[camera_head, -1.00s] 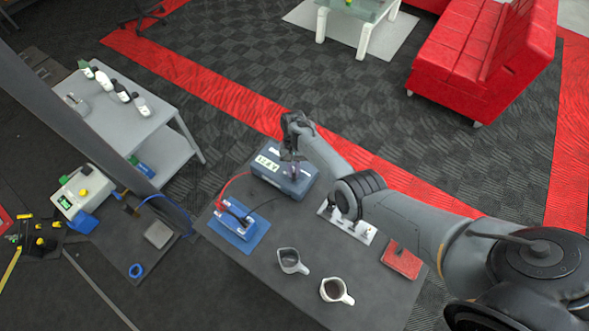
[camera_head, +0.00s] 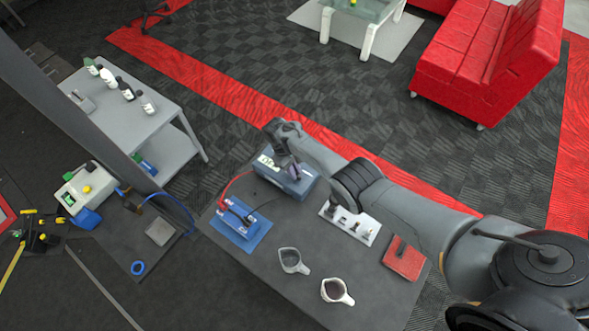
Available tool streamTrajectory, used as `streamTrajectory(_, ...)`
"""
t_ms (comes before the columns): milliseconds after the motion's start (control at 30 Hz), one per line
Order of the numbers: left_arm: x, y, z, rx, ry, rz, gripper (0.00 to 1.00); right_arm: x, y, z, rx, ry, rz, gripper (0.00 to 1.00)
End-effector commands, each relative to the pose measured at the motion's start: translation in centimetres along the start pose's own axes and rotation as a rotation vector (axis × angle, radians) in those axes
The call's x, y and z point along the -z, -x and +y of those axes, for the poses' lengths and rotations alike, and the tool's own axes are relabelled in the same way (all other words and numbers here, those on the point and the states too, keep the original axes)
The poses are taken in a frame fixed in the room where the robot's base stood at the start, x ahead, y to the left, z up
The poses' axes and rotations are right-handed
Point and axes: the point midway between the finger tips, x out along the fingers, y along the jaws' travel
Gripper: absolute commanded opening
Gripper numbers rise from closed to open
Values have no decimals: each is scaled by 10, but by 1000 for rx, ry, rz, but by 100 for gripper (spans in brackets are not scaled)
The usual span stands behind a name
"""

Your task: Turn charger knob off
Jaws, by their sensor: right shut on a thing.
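The charger is a blue-grey box (camera_head: 301,189) with a pale display on its top, at the back of the dark table. My right gripper (camera_head: 293,172) is at the charger's top face, beside the display, with its fingers shut. The fingers hide the charger knob, and its setting cannot be seen. A red cable (camera_head: 234,183) runs from the charger to a blue battery (camera_head: 236,219) on a blue mat. My left gripper is not in view.
Two metal pitchers (camera_head: 291,261) (camera_head: 336,291) stand at the table's front. A white plate with several small fittings (camera_head: 350,222) and a red block (camera_head: 403,258) lie to the right under my right arm. A grey side table (camera_head: 140,120) holds several bottles.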

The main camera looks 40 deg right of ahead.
Motion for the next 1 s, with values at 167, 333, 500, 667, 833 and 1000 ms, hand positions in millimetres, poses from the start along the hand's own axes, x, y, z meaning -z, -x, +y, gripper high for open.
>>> streamTrajectory(167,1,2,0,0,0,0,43,0,0,0,-27,63,2,0)
streamTrajectory(333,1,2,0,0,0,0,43,0,-1,-1,-39,92,3,0)
streamTrajectory(500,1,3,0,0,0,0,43,1,-1,-1,-42,101,4,0)
streamTrajectory(667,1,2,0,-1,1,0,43,1,-1,-1,-42,102,4,0)
streamTrajectory(833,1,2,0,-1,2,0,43,1,-1,-1,-42,102,4,25)
streamTrajectory(1000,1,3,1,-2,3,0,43,0,-1,-1,-42,101,2,42)
